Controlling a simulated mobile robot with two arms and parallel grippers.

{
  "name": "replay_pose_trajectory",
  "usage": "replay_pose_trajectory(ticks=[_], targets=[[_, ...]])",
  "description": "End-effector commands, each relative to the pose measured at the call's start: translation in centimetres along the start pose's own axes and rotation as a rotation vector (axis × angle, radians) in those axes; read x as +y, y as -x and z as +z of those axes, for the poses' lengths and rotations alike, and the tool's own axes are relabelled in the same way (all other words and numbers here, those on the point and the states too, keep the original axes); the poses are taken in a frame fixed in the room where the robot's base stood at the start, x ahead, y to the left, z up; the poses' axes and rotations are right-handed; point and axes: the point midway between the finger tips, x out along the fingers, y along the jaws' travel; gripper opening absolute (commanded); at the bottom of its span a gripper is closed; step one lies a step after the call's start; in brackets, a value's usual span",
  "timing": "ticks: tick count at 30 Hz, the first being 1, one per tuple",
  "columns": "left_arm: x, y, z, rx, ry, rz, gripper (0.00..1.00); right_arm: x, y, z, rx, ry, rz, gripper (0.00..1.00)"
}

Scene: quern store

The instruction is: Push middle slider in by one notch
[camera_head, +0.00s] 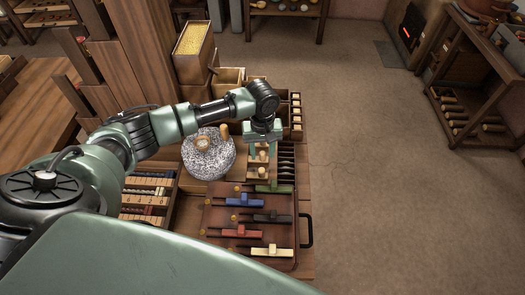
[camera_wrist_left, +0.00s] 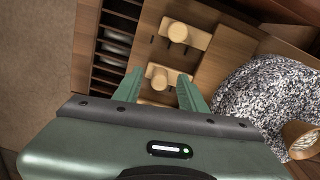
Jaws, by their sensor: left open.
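Wooden sliders with round pale knobs sit on a small wooden board (camera_head: 249,176) under my left gripper (camera_head: 262,150). In the left wrist view one knobbed slider (camera_wrist_left: 178,32) lies beyond the fingertips. Another knobbed slider (camera_wrist_left: 157,76) shows between the fingers of my left gripper (camera_wrist_left: 160,76), which is open. Whether the fingers touch it I cannot tell. A further pale piece at the gripper's edge is mostly hidden, so which slider is the middle one is unclear. My right gripper is not in view.
A speckled stone quern (camera_head: 207,165) with a wooden handle stands left of the sliders. In front lies a brown board (camera_head: 222,252) with several coloured bars and a black handle (camera_head: 307,230). Dark slots (camera_wrist_left: 112,47) border the slider board. The floor at right is clear.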

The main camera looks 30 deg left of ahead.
Motion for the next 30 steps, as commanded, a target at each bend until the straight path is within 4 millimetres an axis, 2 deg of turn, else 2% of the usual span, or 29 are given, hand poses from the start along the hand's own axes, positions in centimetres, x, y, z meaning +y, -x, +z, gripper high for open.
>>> replay_pose_trajectory(ticks=[4,5,9,30], targets=[[0.0,-0.01,0.01,0.0,0.0,0.0,0.41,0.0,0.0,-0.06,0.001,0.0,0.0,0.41],[0.0,-0.01,0.02,0.0,0.0,0.0,0.39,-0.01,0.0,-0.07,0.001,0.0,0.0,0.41],[0.0,0.01,0.02,0.0,0.0,0.0,0.0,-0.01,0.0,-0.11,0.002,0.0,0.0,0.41],[0.01,0.06,0.01,-0.001,0.0,0.0,0.0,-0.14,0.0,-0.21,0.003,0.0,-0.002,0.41]])
